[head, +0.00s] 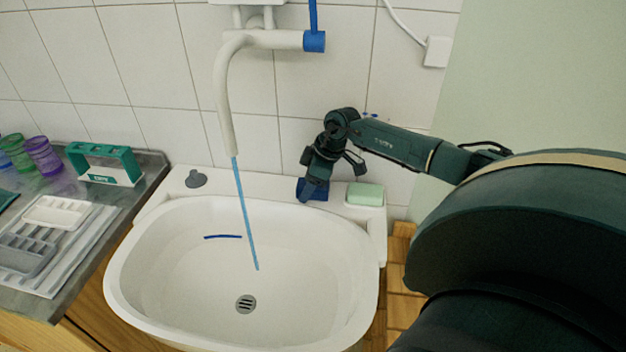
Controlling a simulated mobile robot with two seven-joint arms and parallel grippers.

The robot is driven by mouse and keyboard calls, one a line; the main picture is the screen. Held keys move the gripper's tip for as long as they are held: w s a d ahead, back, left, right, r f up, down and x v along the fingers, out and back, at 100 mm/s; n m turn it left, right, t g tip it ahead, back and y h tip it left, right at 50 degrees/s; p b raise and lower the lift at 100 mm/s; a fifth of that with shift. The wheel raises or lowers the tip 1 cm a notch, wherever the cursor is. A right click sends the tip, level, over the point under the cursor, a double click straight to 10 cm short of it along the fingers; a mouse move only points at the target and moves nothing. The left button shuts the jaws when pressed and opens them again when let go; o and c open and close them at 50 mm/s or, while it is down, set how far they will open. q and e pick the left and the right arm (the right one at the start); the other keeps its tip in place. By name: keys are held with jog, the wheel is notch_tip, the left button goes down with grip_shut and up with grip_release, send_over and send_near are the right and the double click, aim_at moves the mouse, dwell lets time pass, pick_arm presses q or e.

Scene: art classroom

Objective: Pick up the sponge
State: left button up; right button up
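A small dark blue block (319,193), which looks like the sponge, sits on the sink's back ledge, partly hidden by my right gripper. A pale green block (365,193), perhaps soap or another sponge, lies on the ledge just right of it. My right gripper (332,180) comes in from the right and points down over the blue block. Its fingers look spread apart, one in front of the blue block and one further right. I cannot tell whether a finger touches the block. My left gripper is not in view.
The white sink (160,255) has a drain (246,304) and a thin blue stream from the tap (226,95). A grey stopper (195,179) sits on the left ledge. The left counter holds a green-framed holder (104,164), a white tray (57,211) and coloured cups (44,156).

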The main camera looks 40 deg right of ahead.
jog(key=c, duration=0.6)
jog(key=shift+r, duration=0.15)
